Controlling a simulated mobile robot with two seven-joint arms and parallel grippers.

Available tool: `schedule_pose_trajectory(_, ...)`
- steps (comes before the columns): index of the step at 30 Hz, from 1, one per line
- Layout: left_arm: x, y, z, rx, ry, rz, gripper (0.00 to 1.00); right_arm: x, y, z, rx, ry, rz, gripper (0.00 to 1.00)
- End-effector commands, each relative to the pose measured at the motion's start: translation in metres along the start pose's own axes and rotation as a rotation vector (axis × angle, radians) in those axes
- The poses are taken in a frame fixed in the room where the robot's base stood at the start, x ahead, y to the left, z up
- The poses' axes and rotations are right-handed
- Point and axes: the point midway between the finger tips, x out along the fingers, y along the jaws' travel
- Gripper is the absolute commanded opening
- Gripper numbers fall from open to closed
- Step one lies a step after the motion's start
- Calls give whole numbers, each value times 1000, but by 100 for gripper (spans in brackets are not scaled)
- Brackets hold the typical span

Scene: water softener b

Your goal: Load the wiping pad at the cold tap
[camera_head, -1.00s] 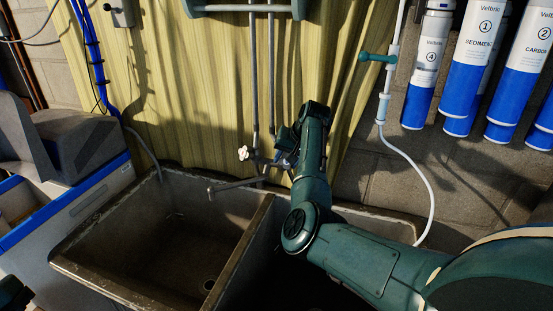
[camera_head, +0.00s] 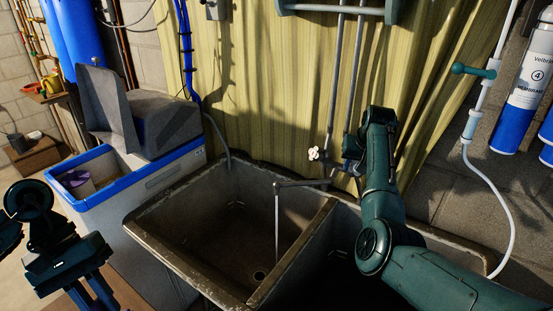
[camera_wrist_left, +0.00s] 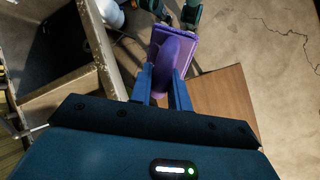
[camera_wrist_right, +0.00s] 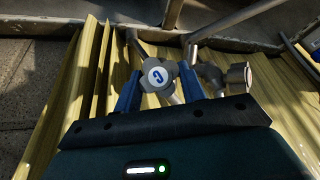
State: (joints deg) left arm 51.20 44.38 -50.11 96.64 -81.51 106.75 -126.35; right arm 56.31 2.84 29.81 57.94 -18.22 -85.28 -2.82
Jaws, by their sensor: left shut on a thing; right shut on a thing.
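The purple wiping pad (camera_wrist_left: 178,42) shows in the left wrist view. My left gripper (camera_wrist_left: 162,80) is shut on its raised handle. In the head view my left gripper (camera_head: 92,292) is at the lower left, left of the sink; the pad is out of that view. The cold tap knob (camera_wrist_right: 157,74), with a blue-and-white C cap, is between the fingers of my right gripper (camera_wrist_right: 160,90), which is shut on it. The spout (camera_head: 300,183) reaches over the left basin, and a thin water stream (camera_head: 277,222) falls from it. My right arm hides the cold tap in the head view.
The double sink (camera_head: 185,262) has a dividing wall between its basins. A white cross-shaped knob (camera_head: 314,154) is left of my right gripper. A blue-rimmed bin (camera_head: 150,180) stands left of the sink. A white hose (camera_head: 492,200) hangs at right.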

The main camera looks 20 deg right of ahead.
Motion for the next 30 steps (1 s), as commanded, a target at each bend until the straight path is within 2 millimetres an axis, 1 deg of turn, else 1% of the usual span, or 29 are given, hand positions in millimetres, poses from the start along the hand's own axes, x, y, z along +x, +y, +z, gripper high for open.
schedule_pose_trajectory(1, 0, 0, 0, 0, 0, 0, 0, 0, 0, 0, 1, 0, -1, 18)
schedule_pose_trajectory(2, 0, 0, 0, 0, 0, 0, 0, 0, 0, 0, 1, 0, -1, 41)
schedule_pose_trajectory(9, 0, 0, 0, 0, 0, 0, 0, 0, 0, 0, 2, 0, -2, 61)
schedule_pose_trajectory(10, 0, 0, 0, 0, 0, 0, 0, 0, 0, 0, 2, 0, -2, 62)
schedule_pose_trajectory(17, 0, 0, 0, 0, 0, 0, 0, -1, 0, 0, 2, 1, -2, 62)
schedule_pose_trajectory(20, 1, 0, -1, 0, 0, 0, 0, -7, 0, -1, 2, 3, -1, 62)
schedule_pose_trajectory(23, 3, -1, -2, 0, 0, 0, 0, -20, 0, -1, 3, 4, -1, 62)
schedule_pose_trajectory(30, 10, -4, -6, 0, 0, 0, 0, -72, 0, 0, 2, 6, -2, 62)
